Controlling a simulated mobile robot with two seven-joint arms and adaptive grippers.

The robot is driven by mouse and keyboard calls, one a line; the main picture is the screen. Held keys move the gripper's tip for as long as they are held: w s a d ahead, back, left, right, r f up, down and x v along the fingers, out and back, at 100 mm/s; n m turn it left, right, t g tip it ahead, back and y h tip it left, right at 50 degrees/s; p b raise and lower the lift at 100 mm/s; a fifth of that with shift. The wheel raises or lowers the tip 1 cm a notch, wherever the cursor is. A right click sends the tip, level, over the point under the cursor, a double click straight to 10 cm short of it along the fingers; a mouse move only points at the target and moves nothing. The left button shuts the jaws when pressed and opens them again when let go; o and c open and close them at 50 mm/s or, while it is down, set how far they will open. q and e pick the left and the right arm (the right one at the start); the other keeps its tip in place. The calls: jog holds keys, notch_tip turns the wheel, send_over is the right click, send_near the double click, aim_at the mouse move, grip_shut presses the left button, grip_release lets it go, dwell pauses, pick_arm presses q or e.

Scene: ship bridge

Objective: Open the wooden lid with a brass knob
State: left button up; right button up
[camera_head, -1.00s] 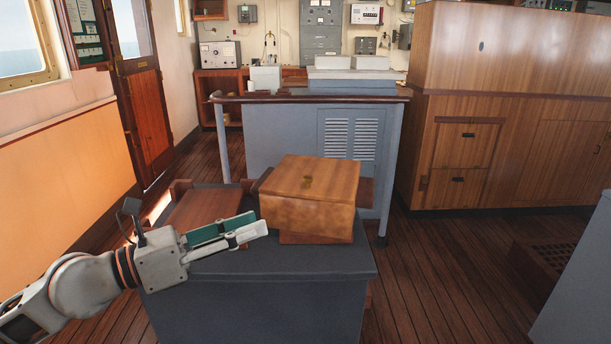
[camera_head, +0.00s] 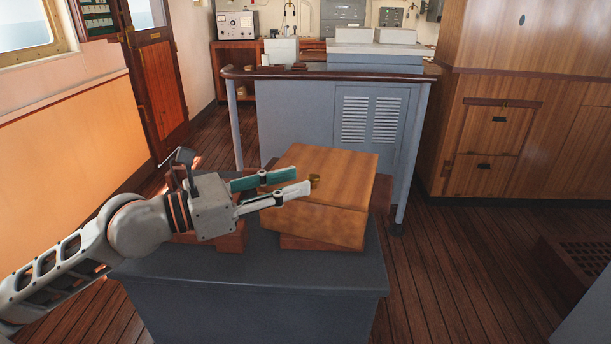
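The wooden lid (camera_head: 335,165) lies shut on top of a wooden box (camera_head: 315,220) on a dark grey stand. Its small brass knob (camera_head: 314,181) stands up near the middle of the lid. My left gripper (camera_head: 301,180) reaches in from the left over the lid's left side. It is open, with a gap between its green-faced finger and its pale finger. The fingertips appear just left of the knob; whether they touch it cannot be told. My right gripper is not in view.
The grey stand top (camera_head: 270,270) is bare in front of the box. A low wooden piece (camera_head: 225,238) lies left of the box, partly behind my gripper. A grey console (camera_head: 300,120) with a wooden rail stands close behind. Wooden cabinets (camera_head: 545,130) are at the right.

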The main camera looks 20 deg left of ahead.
aim_at(309, 177)
pick_arm(q)
jog(key=shift+x, duration=1.9)
